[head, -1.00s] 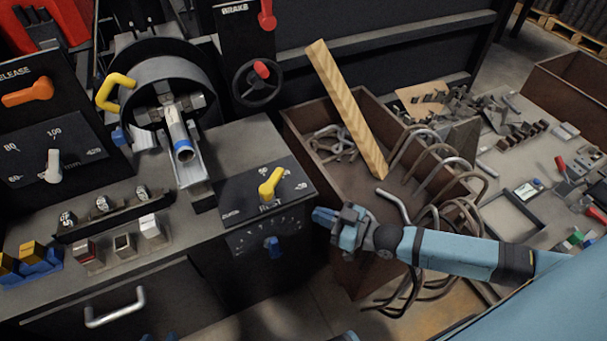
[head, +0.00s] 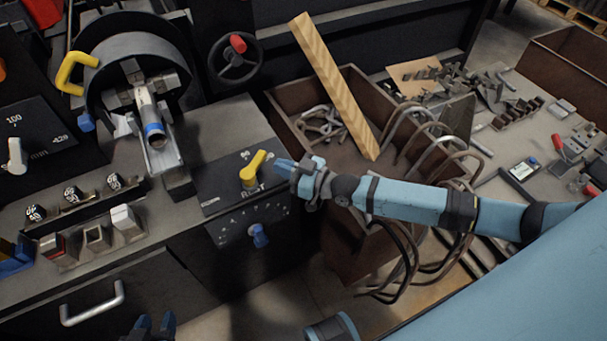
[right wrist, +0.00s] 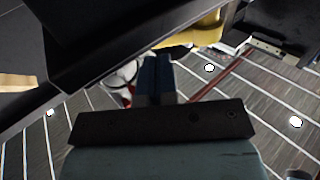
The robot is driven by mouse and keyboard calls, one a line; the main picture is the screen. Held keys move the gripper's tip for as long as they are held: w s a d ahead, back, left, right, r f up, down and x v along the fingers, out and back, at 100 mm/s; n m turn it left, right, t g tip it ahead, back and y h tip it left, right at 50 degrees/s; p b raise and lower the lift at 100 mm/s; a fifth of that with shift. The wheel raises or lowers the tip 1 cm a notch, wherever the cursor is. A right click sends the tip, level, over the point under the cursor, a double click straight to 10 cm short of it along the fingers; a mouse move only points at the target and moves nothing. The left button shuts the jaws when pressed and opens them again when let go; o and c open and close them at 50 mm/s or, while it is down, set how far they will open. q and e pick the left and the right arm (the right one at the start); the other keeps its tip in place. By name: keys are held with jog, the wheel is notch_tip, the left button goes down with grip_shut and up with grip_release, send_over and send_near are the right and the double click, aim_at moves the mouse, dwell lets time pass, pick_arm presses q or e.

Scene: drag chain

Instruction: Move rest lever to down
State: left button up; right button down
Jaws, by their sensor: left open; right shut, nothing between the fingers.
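The rest lever is the yellow handle (head: 252,170) on the black panel marked REST (head: 215,190). Its grip points up and to the right. My right gripper (head: 284,166) is shut and empty, with its tips just right of the lever; I cannot tell whether they touch it. In the right wrist view, the blue fingers (right wrist: 155,78) are together, and a yellow part (right wrist: 195,36), apparently the lever, lies close past their tips. My left gripper (head: 155,324) is open at the bottom edge, below the panel and far from the lever.
A blue knob (head: 259,235) sits on the front face below the lever. A brown crate (head: 285,115) with bent tubes and a wooden plank (head: 335,85) stands to the right. A chuck (head: 132,85) with a yellow handle is at the upper left.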

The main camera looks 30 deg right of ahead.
aim_at(263, 159)
jog(key=shift+x, duration=1.15)
jog(key=shift+w+a, duration=0.2)
jog(key=shift+w, duration=0.05)
jog(key=shift+w, duration=0.1)
jog(key=shift+w+a, duration=0.15)
jog(key=shift+w, duration=0.25)
jog(key=shift+s, duration=0.1)
